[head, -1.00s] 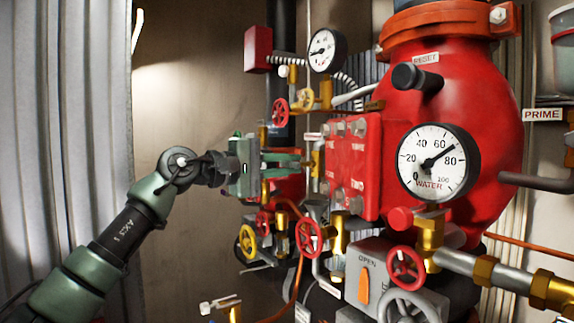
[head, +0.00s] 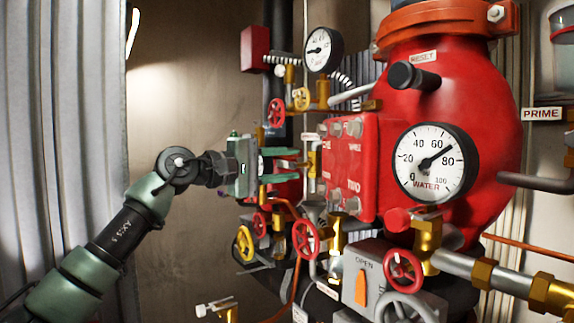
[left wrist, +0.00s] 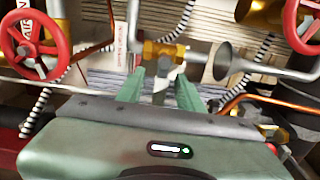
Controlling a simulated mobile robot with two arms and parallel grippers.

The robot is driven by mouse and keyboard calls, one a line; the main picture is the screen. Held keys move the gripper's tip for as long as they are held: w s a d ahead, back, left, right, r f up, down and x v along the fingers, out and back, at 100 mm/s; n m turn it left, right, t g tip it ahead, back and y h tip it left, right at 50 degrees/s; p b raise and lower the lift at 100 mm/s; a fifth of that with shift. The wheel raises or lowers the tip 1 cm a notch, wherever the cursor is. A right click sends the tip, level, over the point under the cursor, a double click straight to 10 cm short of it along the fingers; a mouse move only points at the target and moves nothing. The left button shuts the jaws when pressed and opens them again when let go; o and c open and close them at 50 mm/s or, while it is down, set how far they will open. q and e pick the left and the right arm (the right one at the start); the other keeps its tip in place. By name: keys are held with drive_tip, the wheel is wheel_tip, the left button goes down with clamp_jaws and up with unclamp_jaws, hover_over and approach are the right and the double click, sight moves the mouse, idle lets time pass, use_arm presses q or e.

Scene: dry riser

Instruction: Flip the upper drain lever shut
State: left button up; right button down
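A small brass valve (left wrist: 163,52) sits ahead of my left gripper in the left wrist view. A short grey lever (left wrist: 160,88) stands out from it toward the palm. My left gripper (left wrist: 159,92) is open, with one green finger on each side of the lever and gaps visible. In the head view my left gripper (head: 283,159) reaches in from the left, its fingers pointing at the brass valve (head: 313,160) beside the red cover plate. The lever is hard to make out there. Contact cannot be told. My right gripper is not in view.
A grey funnel (left wrist: 222,62) lies just right of the fingers in the left wrist view. Red handwheels (head: 306,238) and a yellow one (head: 244,243) crowd below the gripper in the head view. The red valve body (head: 470,110) fills the right. Bare wall is behind my arm.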

use_arm(q)
drive_tip(key=b+v, duration=0.4)
drive_tip(key=v, duration=0.3)
drive_tip(key=shift+s+a, duration=0.2)
drive_tip(key=shift+a, duration=0.05)
